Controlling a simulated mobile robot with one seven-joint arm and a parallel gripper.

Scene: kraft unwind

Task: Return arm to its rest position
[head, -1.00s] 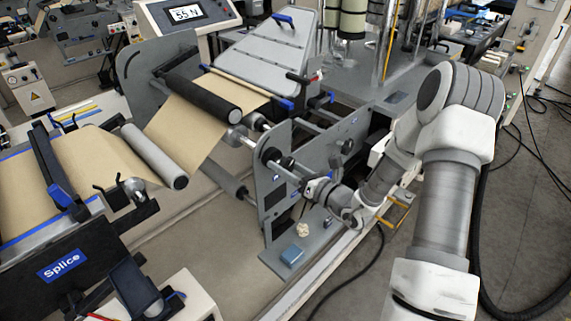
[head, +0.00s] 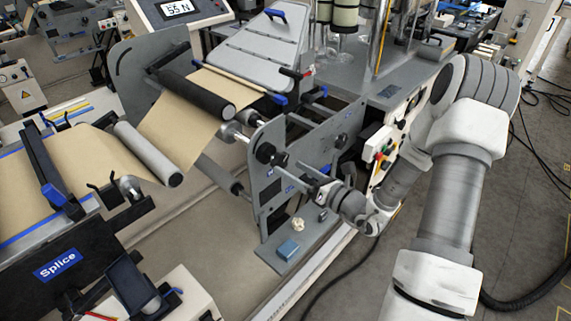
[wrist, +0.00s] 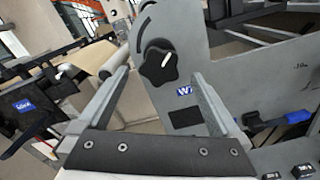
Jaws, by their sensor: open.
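My arm reaches in from the right in the head view. My gripper (head: 312,179) is small there, beside the grey side plate (head: 270,195) of the unwind machine. In the wrist view my gripper (wrist: 162,78) is open, with its two fingers spread and nothing between them. Beyond the fingers, a black knob with a white pointer (wrist: 158,63) sits on the grey plate, apart from them. The knob also shows in the head view (head: 265,153).
A shelf at the plate's foot holds a blue box (head: 288,249) and a small crumpled pale piece (head: 298,224). A button panel (head: 385,150) stands close behind my forearm. Kraft web (head: 180,125) runs over rollers at left. Open floor (head: 535,200) lies at right.

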